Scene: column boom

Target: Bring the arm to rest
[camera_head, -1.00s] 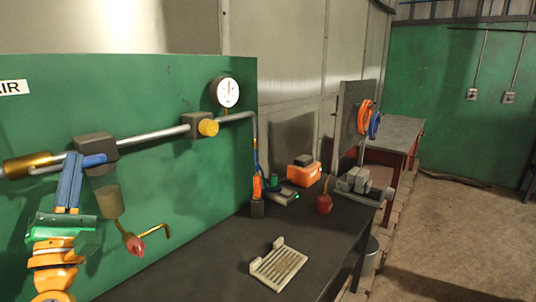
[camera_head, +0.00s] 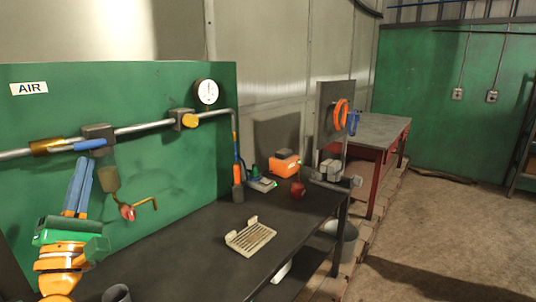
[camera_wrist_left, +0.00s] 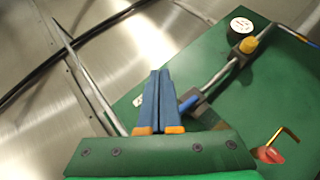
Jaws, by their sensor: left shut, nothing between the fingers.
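My left gripper (camera_head: 79,187) is at the left of the head view, its blue fingers pointing up in front of the green panel. The fingers are together and hold nothing. In the left wrist view the shut fingers (camera_wrist_left: 158,98) point toward the green panel and metal wall. Above the fingertips in the head view is the air pipe (camera_head: 140,127) with a blue-handled valve (camera_head: 90,145). The fingers look apart from the handle. My right gripper is not in view.
The green panel (camera_head: 50,110) carries a gauge (camera_head: 206,92), a yellow knob (camera_head: 189,121) and a red-handled bent piece (camera_head: 128,212). The dark bench (camera_head: 190,255) holds a slatted tray (camera_head: 250,236), an orange box (camera_head: 285,163) and a red item (camera_head: 298,189). Floor at right is clear.

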